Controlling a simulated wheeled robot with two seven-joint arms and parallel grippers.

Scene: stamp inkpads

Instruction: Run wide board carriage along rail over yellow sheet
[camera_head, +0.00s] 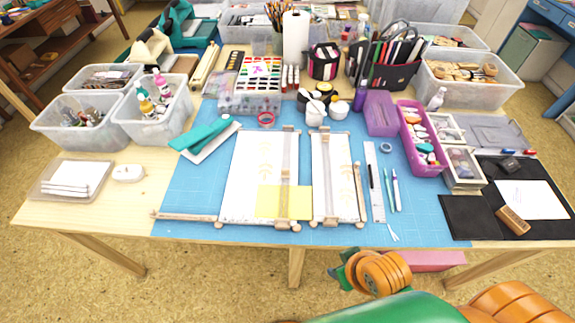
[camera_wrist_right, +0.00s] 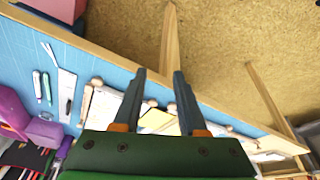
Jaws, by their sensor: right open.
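The wide white board (camera_head: 250,180) lies on the blue mat, with a grey rail strip (camera_head: 287,160) running near its right edge. The yellow sheet (camera_head: 280,203) lies at the board's front right, partly under the strip. It also shows in the right wrist view (camera_wrist_right: 158,120). A wooden knob (camera_head: 296,227) sits at the strip's front end; I cannot clearly make out the carriage. My right gripper (camera_wrist_right: 160,73) is open and empty, in front of the table and apart from the board. My left gripper is not in view.
A narrower board (camera_head: 335,170) with its own strip stands close on the right. A rod with a knob (camera_head: 185,217) sticks out left of the wide board. A ruler (camera_head: 374,180) and pens lie further right.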

